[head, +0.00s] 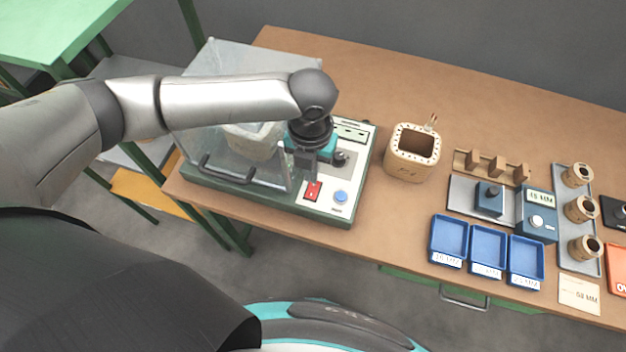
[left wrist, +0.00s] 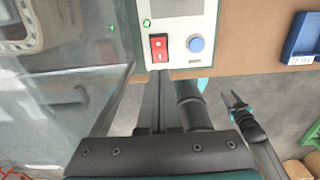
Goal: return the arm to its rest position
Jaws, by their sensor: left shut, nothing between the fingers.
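My left gripper (head: 306,172) is shut and empty, pointing down over the control panel of the machine (head: 265,205). The forearm reaches in from the left above the machine's clear cover (head: 200,120).
A pale part (head: 250,140) sits behind the clear cover. On the bench stand a wooden box (head: 411,166), blue trays (head: 488,252) and a grey tray (head: 590,263) with spools. Bare bench lies behind the box. A green table (head: 60,25) stands at upper left.

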